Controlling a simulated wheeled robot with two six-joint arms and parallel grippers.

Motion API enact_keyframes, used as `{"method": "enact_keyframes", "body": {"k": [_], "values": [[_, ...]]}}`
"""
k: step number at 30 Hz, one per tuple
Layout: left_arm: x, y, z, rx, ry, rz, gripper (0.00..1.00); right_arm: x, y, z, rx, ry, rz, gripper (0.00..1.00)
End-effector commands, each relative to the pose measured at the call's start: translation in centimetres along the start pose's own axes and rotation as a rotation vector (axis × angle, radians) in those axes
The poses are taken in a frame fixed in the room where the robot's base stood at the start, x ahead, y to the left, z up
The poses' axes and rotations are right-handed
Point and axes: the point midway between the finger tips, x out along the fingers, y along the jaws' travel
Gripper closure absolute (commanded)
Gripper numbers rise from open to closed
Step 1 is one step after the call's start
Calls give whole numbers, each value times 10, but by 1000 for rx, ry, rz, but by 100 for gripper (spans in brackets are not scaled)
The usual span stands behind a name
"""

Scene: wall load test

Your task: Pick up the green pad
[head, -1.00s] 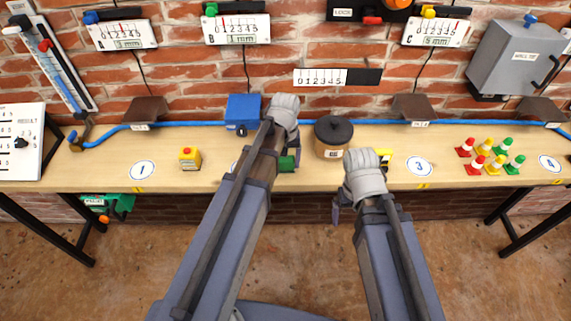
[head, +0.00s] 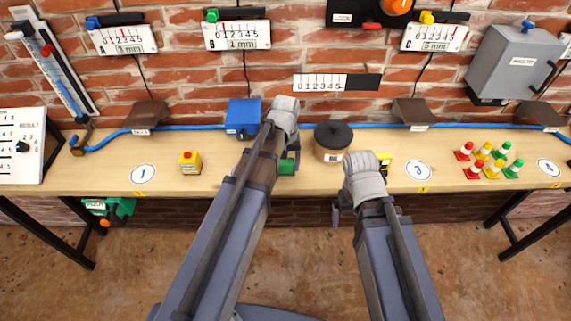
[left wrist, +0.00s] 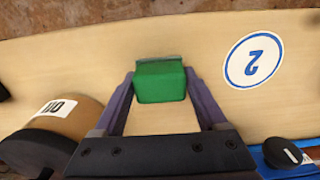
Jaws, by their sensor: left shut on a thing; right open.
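The green pad (left wrist: 160,82) is a small green block between the two fingers of my left gripper (left wrist: 160,88), which is shut on it over the pale bench top. In the head view the green pad (head: 287,166) shows partly beside my left arm, which hides the rest of it and most of the left gripper (head: 293,146). I cannot tell whether the pad touches the bench. My right gripper (head: 344,205) is at the bench's front edge, mostly hidden by its own wrist. It is open, with nothing seen in it.
A black-lidded tan pot (head: 332,143) stands right of the pad, and a blue box (head: 243,117) stands behind it. A yellow block with a red button (head: 190,162) is at left. Small cones (head: 495,168) stand at right. A blue hose (head: 360,126) runs along the back.

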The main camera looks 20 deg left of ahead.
Motion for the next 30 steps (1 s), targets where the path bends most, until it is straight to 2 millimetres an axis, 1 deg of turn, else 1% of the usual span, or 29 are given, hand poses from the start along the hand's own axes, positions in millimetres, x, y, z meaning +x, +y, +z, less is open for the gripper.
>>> {"method": "enact_keyframes", "body": {"k": [1,5,15,18,21,30], "values": [[-8,0,0,0,0,0,84,-8,1,0,0,0,0,0],[-24,0,0,0,0,0,84,-24,2,1,0,0,0,0],[-77,0,0,0,0,0,84,-77,7,4,0,0,0,0],[-88,0,0,0,0,0,84,-87,8,5,-1,0,0,0],[-93,0,0,0,0,0,84,-92,9,5,-1,0,0,0],[-95,0,0,0,0,0,84,-95,9,6,-1,0,0,0]]}}
